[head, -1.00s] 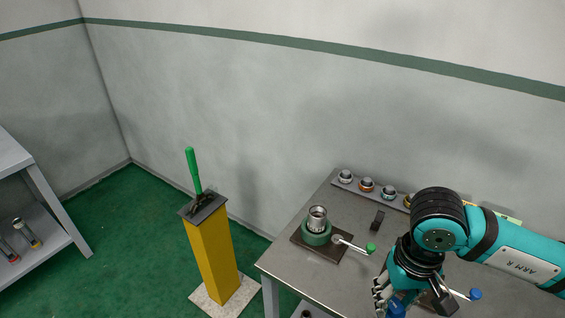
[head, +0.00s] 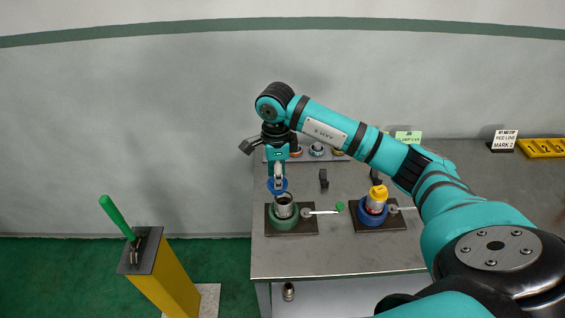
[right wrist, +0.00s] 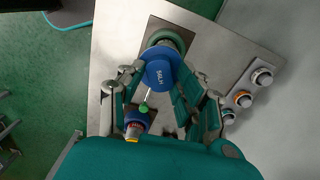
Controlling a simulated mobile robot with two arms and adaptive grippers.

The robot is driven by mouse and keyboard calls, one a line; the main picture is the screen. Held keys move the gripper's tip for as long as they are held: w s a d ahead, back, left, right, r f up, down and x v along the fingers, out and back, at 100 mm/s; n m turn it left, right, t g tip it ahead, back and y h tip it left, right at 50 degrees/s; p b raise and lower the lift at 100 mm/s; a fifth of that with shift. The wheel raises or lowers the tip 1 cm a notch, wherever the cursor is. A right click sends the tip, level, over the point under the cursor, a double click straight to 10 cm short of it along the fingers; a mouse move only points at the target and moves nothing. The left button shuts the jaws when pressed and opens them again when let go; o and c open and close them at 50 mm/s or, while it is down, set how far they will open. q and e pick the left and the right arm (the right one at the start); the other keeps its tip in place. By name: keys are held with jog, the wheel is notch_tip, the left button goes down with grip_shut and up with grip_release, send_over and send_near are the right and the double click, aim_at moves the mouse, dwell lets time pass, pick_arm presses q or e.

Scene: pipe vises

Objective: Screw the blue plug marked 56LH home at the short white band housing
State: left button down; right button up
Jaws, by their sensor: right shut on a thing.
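My right gripper (head: 278,172) is shut on the blue plug (head: 277,186), held just above and slightly behind the silver housing (head: 285,208). In the right wrist view the blue plug (right wrist: 160,73) shows its "56LH" mark between the fingers of my right gripper (right wrist: 160,84). The silver housing stands upright in a green round vise (head: 283,223) on a dark plate. In the right wrist view the plug covers most of the housing, and the green vise (right wrist: 168,38) shows beyond it. No white band can be made out on it. My left gripper is not in view.
A second housing with a yellow top (head: 378,192) stands in a blue vise (head: 371,218) to the right. A green-knobbed handle (head: 339,206) lies between the vises. Several ringed parts (head: 316,150) stand on a rack behind. The front of the grey table (head: 330,258) is clear.

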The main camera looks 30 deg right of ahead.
aim_at(284, 186)
jog(key=m, duration=0.1)
jog(key=d+m, duration=0.2)
jog(key=shift+w+d+f, duration=0.2)
jog(key=shift+d+f, duration=0.05)
jog(key=shift+w+f+m, duration=0.1)
jog(key=shift+m, duration=0.3)
jog(key=shift+w+a, duration=0.1)
jog(key=shift+w, duration=0.05)
jog(key=shift+f, duration=0.15)
jog(key=shift+f+b, duration=1.65)
jog(key=shift+f, duration=0.15)
jog(key=shift+f+b, duration=1.05)
jog(key=shift+n, duration=0.3)
